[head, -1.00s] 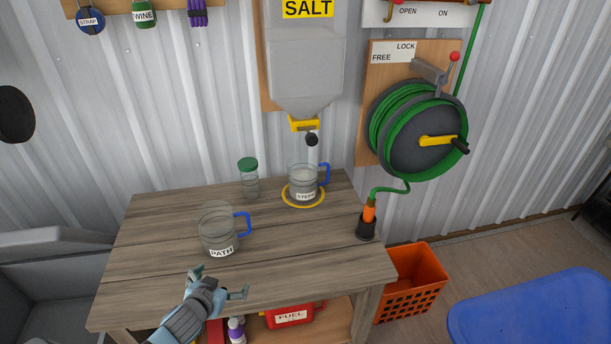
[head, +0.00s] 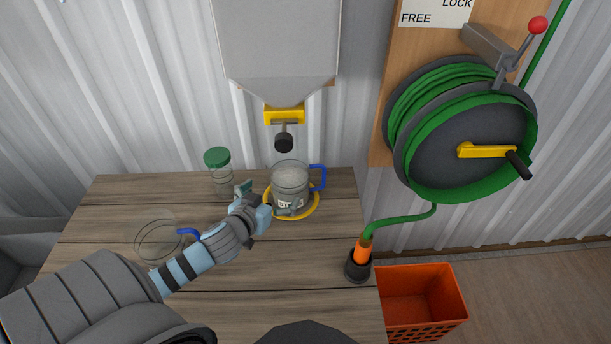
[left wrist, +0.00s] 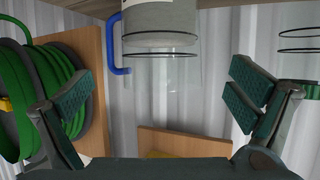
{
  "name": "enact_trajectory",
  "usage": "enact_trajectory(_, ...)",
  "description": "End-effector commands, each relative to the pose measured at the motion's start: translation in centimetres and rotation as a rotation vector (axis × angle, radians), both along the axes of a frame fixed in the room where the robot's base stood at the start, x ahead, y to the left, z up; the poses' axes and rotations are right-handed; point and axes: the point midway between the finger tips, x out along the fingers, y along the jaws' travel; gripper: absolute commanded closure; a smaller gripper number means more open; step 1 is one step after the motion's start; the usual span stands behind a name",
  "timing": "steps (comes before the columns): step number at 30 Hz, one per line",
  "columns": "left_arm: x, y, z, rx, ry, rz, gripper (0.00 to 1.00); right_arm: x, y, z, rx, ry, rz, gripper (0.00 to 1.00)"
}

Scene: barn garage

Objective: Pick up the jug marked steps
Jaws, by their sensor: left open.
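The clear jug marked STEPS (head: 290,180), with a blue handle on its right, stands upright inside the yellow ring (head: 315,208) at the table's back. It holds something grey; a finger partly covers its label. In the left wrist view the jug (left wrist: 160,22) appears at the top, upside down, its blue handle to the left. My left gripper (head: 268,199) is open at the jug's near left side, one finger overlapping its lower front. In the left wrist view the open fingers (left wrist: 157,98) are empty, apart on either side. I cannot tell whether they touch the jug.
A second clear jug (head: 158,238) is partly behind my left arm. A green-lidded jar (head: 218,172) stands left of the STEPS jug. The salt hopper's spout (head: 284,115) hangs above it. An orange nozzle in a black holder (head: 358,265) stands at the table's right edge.

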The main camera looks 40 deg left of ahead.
Motion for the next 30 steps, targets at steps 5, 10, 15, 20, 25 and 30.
enact_trajectory(5,4.1,0.9,-2.0,-0.003,-0.003,0.001,0.00,-1.7,0.0,-1.5,0.000,0.026,-0.001,1.00)
enact_trajectory(10,7.1,1.6,-3.2,-0.002,-0.001,-0.003,0.00,-2.2,0.0,-2.4,0.000,0.035,-0.001,1.00)
enact_trajectory(15,9.3,2.0,-3.8,-0.002,-0.003,-0.003,0.00,-1.0,0.0,-2.9,0.000,0.015,0.000,1.00)
enact_trajectory(20,12.0,2.6,-4.9,-0.002,0.000,-0.004,0.00,-0.7,0.0,-4.0,0.000,0.009,-0.001,1.00)
enact_trajectory(25,12.6,2.6,-5.0,0.000,0.001,-0.007,0.00,-1.0,0.0,-3.9,0.000,0.014,0.000,1.00)
enact_trajectory(30,12.6,2.6,-4.9,0.000,0.001,-0.007,0.14,-1.1,0.0,-3.9,0.000,0.016,0.000,1.00)
